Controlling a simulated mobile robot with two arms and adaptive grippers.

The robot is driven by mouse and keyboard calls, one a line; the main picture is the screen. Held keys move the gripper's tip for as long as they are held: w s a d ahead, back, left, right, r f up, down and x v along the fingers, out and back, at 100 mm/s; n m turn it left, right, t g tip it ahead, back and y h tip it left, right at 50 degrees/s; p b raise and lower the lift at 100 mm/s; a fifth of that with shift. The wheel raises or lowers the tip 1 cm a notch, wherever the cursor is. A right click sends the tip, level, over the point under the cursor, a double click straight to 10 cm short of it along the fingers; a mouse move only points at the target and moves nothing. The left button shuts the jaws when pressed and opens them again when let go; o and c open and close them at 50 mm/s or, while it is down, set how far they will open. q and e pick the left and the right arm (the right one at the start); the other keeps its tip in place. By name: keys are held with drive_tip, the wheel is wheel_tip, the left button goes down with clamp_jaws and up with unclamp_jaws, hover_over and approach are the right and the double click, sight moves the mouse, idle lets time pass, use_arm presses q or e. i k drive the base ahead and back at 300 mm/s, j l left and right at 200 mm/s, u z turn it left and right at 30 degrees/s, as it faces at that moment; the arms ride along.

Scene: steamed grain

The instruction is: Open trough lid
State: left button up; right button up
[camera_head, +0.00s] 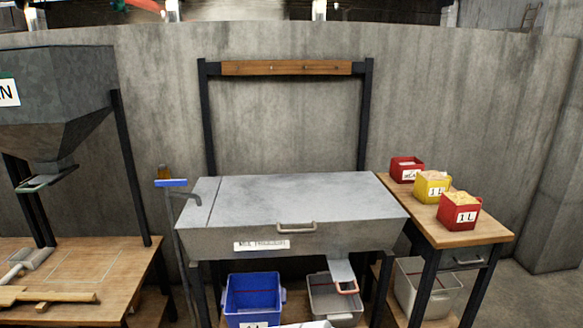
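The trough (215,240) is a grey metal box on dark legs in the middle of the view. Its flat grey lid (310,195) lies shut across the top. A light handle (296,227) sits at the lid's front edge, right of centre. A label (262,245) is on the trough's front, left of the handle. Neither of my grippers can be made out in the head view, so their state is not shown.
A wooden table (480,236) at the right bears red and yellow containers. A blue bin (252,296) and a grey bin (333,303) stand below the trough. A hopper (62,95) rises above a wooden bench (85,270) at the left. A dark frame with a wooden bar (287,68) stands behind.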

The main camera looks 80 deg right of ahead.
sight(312, 198)
drive_tip(key=l+z, duration=0.1)
drive_tip(key=z, duration=0.35)
drive_tip(key=k+l+z, duration=0.1)
drive_tip(key=z, duration=0.35)
drive_tip(key=l+z, duration=0.15)
drive_tip(key=z, duration=0.35)
drive_tip(key=l+z, duration=0.15)
drive_tip(key=z, duration=0.3)
drive_tip(key=l+z, duration=0.15)
drive_tip(key=z, duration=0.3)
drive_tip(key=i+l+z, duration=0.2)
drive_tip(key=l, duration=0.15)
drive_tip(key=l+z, duration=0.25)
drive_tip(key=i+l+z, duration=0.2)
drive_tip(key=l, duration=0.2)
drive_tip(key=i+l+z, duration=0.2)
drive_tip(key=l, duration=0.15)
drive_tip(key=i+l, duration=0.1)
drive_tip(key=l, duration=0.15)
drive_tip(key=i+l, duration=0.1)
drive_tip(key=l, duration=0.15)
